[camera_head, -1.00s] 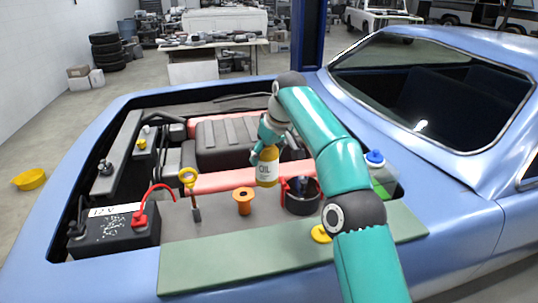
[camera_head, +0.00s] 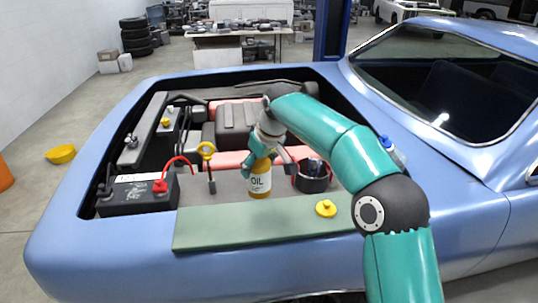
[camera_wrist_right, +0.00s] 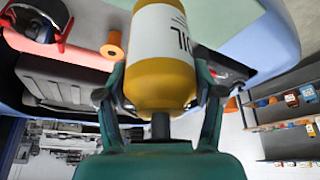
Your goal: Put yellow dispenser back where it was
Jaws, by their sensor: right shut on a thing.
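The yellow dispenser is a yellow bottle (camera_head: 259,180) with a white label reading OIL. My right gripper (camera_head: 260,162) is shut on its upper part and holds it upright at the rear edge of the green mat (camera_head: 210,230). I cannot tell whether the bottle's base touches anything. In the right wrist view the bottle (camera_wrist_right: 160,85) sits between both fingers of my right gripper (camera_wrist_right: 163,105), with its dark neck toward the palm. My left gripper is not in view.
A yellow cap (camera_head: 326,208) lies on the mat. A black battery (camera_head: 140,192) is left, a yellow-ringed dipstick (camera_head: 207,150) nearer the bottle, and a black pot (camera_head: 312,177) to its right. An orange spool-like piece (camera_wrist_right: 112,46) shows in the wrist view. The mat's left half is clear.

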